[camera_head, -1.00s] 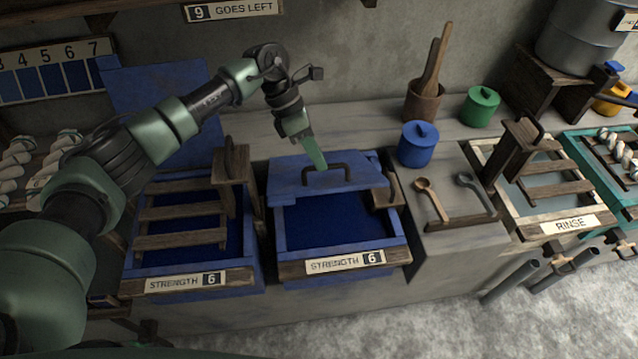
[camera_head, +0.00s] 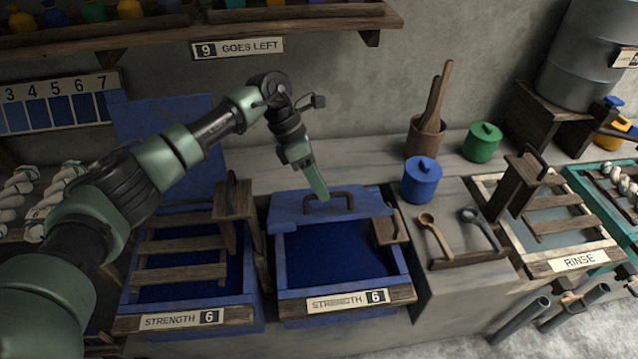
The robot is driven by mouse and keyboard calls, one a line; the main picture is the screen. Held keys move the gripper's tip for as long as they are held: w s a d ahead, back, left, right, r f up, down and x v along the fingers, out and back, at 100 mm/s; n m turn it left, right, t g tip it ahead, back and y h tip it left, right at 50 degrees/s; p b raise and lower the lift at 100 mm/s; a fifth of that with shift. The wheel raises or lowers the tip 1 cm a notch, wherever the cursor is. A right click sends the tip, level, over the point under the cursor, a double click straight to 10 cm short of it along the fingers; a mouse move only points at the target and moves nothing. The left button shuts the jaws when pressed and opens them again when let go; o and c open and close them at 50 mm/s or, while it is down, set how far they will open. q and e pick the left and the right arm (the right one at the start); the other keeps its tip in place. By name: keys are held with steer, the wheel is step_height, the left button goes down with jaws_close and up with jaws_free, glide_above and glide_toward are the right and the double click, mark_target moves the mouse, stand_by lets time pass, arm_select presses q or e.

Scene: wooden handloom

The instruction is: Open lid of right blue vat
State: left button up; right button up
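The right blue vat (camera_head: 281,262) is in the middle of the head view, with dark blue liquid showing in its front part. Its blue lid (camera_head: 287,208) lies across the back of the vat and has a dark bar handle (camera_head: 345,194). My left gripper (camera_head: 319,190) points down at the handle, its green fingertips at or just beside the bar. I cannot tell whether the fingers touch the bar or are closed on it; they overlap in this view. My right gripper is out of view.
The left vat (camera_head: 252,308) holds a wooden rack (camera_head: 180,273), with a blue panel (camera_head: 165,140) upright behind. A small wooden block (camera_head: 386,230) sits at the right vat's right edge. A blue pot (camera_head: 421,182) and a spoon tray (camera_head: 468,259) stand to the right.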

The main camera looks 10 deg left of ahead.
arm_select(q)
steer(key=b+v, duration=0.2)
steer(key=v, duration=0.5)
steer(key=shift+a+r, duration=0.15)
steer(key=shift+r, duration=0.2)
